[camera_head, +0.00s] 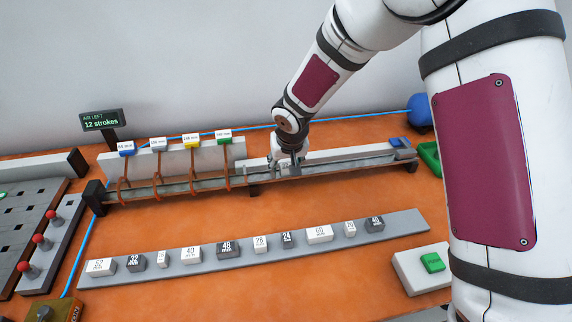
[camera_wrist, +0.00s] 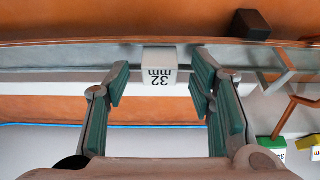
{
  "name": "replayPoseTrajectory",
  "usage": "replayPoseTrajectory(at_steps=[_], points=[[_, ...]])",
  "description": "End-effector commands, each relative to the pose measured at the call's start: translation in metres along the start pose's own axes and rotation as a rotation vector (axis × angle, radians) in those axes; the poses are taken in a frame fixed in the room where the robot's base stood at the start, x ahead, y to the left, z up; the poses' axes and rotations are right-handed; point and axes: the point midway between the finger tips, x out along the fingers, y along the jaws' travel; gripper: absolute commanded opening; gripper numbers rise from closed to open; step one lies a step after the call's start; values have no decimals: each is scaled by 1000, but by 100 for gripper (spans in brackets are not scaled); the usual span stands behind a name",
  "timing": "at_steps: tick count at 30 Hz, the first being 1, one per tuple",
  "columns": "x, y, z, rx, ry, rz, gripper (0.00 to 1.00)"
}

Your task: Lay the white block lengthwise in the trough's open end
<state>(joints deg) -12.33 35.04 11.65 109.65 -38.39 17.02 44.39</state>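A white block (camera_wrist: 159,62) marked 32 mm shows upside down in the wrist view. It is at the grey trough (camera_wrist: 60,58), between the trough's long edges; I cannot tell if it sits fully on the floor. My gripper (camera_wrist: 160,82) is open, with one green-padded finger to each side of the block along the trough and a clear gap on both sides. In the head view, my gripper (camera_head: 287,168) is low over the right-hand half of the trough (camera_head: 340,165), and the block cannot be made out there.
A grey rack (camera_head: 250,252) with several white and dark numbered blocks lies in front. Brown hooked arms (camera_head: 193,170) with coloured tags cross the trough's left part. A green button box (camera_head: 430,264) stands at right, and a display reads 12 strokes (camera_head: 101,120). Orange table between trough and rack is clear.

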Motion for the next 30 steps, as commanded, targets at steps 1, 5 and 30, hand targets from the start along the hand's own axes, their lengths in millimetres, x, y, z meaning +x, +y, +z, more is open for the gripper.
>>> replayPoseTrajectory(at_steps=[1,5,30], points=[[0,0,0,0,0,0,49],[0,0,0,0,0,0,49],[-117,0,0,0,0,0,49]])
